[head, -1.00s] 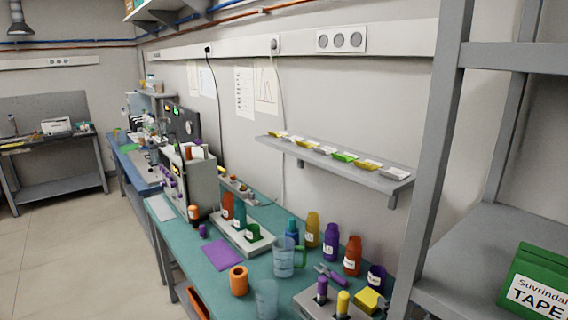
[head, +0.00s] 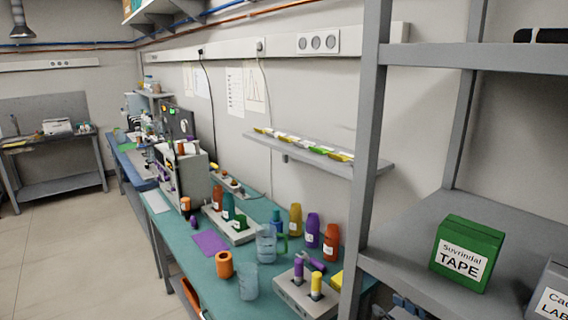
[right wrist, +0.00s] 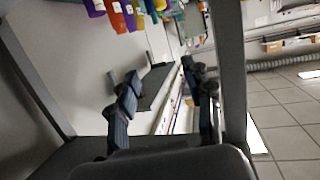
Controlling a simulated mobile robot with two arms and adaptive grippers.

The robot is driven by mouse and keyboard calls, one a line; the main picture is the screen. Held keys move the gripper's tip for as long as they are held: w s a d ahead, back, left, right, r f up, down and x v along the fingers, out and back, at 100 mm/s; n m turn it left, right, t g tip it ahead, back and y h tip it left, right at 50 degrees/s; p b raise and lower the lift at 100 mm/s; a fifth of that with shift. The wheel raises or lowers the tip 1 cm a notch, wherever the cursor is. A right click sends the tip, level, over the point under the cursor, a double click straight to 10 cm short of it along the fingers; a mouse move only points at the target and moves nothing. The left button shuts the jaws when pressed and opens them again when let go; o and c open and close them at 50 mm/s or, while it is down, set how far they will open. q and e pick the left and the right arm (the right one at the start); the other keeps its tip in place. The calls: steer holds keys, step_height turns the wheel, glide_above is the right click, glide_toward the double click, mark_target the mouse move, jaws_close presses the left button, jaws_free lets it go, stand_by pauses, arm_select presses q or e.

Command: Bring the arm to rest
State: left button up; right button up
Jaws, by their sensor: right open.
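My right gripper (head: 405,306) shows only in part at the bottom edge of the head view, a small dark blue-grey shape in front of the grey rack. In the right wrist view its two dark fingers (right wrist: 163,92) stand wide apart with nothing between them. Coloured bottles (right wrist: 125,12) hang into the top of that view, beyond the fingers. My left gripper is not in view.
A grey rack (head: 368,160) stands close on the right, holding a green tape box (head: 467,253) and a partly cut-off label box (head: 550,290). The teal bench (head: 195,270) carries bottles, a jug (head: 266,243) and cups. Open floor (head: 80,250) lies to the left.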

steer(key=s+a+f+g+h, duration=0.35)
steer(key=s+a+f, duration=0.35)
steer(key=s+f, duration=0.5)
steer(key=s+d+f+m+g+h, duration=0.2)
steer(key=s+g, duration=0.1)
steer(key=s, duration=0.7)
steer(key=s+d+f+m+g+h, duration=0.15)
steer(key=s+g, duration=0.25)
steer(key=s, duration=0.5)
step_height(320, 180, down, 31)
steer(key=g+b, duration=0.1)
steer(key=b, duration=0.4)
arm_select(q)
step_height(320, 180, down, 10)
steer(key=b, duration=0.5)
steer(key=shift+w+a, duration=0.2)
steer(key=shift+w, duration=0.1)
arm_select(e)
steer(key=s+d+f, duration=0.1)
steer(key=s+f, duration=0.7)
steer(key=f, duration=0.3)
steer(key=s+d+f+g, duration=0.1)
steer(key=s+f, duration=0.8)
steer(key=f, duration=0.2)
steer(key=shift+s+d+n, duration=0.2)
steer(key=shift+s+n, duration=0.1)
steer(key=shift+n, duration=0.05)
